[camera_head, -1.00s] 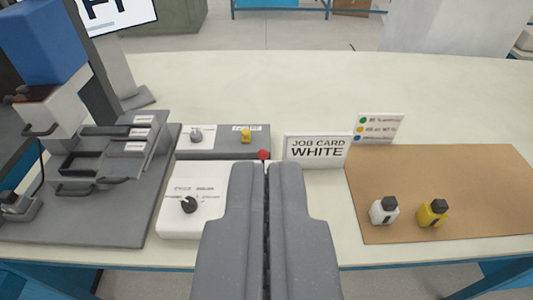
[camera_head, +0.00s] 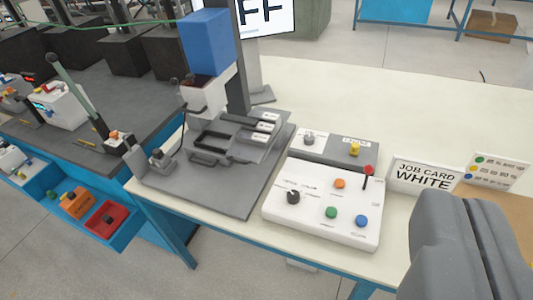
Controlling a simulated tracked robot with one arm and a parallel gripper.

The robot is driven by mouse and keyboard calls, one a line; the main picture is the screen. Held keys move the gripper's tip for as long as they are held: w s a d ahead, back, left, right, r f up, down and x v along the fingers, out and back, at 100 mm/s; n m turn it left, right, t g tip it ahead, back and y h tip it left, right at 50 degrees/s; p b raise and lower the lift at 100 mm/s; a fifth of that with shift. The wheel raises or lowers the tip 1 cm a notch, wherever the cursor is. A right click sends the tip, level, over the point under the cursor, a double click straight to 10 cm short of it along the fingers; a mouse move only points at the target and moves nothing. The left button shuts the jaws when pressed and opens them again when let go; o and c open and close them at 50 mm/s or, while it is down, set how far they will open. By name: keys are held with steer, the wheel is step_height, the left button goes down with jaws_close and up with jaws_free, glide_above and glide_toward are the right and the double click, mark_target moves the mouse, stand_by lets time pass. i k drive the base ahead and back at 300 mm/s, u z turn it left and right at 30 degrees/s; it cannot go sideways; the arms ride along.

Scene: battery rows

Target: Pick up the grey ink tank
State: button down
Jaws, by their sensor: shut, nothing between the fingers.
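No grey ink tank can be made out in this view. My gripper (camera_head: 463,200) is at the lower right, with its grey fingers shut and nothing seen between them. It hides part of the brown mat (camera_head: 506,212) at the right edge. The job card (camera_head: 425,175) reads WHITE and stands just behind my fingers. A card with coloured dots (camera_head: 497,172) stands to its right.
A white control box (camera_head: 318,205) with coloured buttons and a red-tipped lever stands left of my gripper. Further left is a machine with a blue top (camera_head: 212,45) on a grey base (camera_head: 228,195). A dark bench (camera_head: 90,135) and a red bin (camera_head: 107,220) lie at far left.

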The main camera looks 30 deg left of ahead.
mark_target(160, 159)
steer(key=u, duration=1.85)
steer(key=k, duration=1.3)
steer(key=u, duration=0.65)
steer(key=i, duration=2.25)
steer(key=z, duration=1.1)
steer(key=i, duration=0.85)
steer(key=z, duration=0.75)
